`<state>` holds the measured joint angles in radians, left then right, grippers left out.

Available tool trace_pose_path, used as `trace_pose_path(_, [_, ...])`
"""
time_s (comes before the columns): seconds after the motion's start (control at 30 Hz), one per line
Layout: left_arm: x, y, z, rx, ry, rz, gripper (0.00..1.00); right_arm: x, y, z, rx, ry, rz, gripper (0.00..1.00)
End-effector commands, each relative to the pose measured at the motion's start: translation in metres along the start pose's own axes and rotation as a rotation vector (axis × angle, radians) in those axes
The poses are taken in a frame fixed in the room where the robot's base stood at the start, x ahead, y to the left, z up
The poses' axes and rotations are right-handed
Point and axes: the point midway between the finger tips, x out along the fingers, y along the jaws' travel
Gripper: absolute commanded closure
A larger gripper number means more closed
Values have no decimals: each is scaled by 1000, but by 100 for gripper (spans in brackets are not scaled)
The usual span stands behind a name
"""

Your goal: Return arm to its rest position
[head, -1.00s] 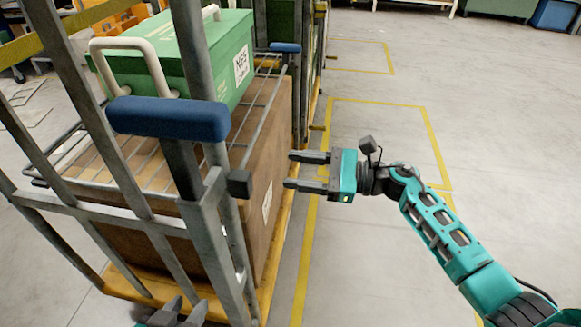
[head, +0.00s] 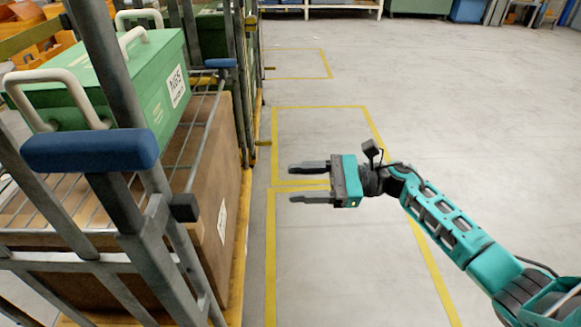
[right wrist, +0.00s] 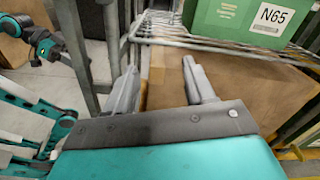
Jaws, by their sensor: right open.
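My right gripper (head: 312,183) is open and empty in the head view, over the bare floor to the right of the rack cart. Its two grey fingers point left toward the cart and touch nothing. In the right wrist view its fingers (right wrist: 158,90) are spread, with the brown box (right wrist: 235,85) and the cart beyond them. My right arm reaches in from the lower right. My left gripper does not show in the head view now. In the right wrist view another teal arm of mine shows at the left edge.
The cart with blue-padded handle (head: 90,150) stands at left. It carries a green case (head: 150,75) labelled N65, and a large brown box (head: 215,170) sits below. Yellow lines (head: 320,107) mark the floor. Open floor lies to the right and beyond.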

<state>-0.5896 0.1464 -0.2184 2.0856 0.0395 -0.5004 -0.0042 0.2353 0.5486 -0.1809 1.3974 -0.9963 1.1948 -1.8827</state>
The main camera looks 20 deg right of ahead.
Motion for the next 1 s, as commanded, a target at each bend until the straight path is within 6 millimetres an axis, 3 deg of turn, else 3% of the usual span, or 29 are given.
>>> trace_pose_path(0.23, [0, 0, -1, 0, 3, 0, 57, 5, 2, 1, 59, -20, -32, 46])
trace_pose_path(0.37, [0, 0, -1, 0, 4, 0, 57, 17, 6, 3, 293, -100, -151, 46])
trace_pose_path(0.57, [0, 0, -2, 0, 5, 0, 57, 25, 13, 1, 923, -335, -416, 46])
trace_pose_path(0.73, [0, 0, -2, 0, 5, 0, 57, 17, 30, -18, 1512, -582, -617, 46])
trace_pose_path(0.87, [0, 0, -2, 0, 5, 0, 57, 8, 56, -41, 1970, -798, -759, 46])
trace_pose_path(1.0, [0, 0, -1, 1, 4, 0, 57, 0, 98, -66, 2440, -1056, -910, 46])
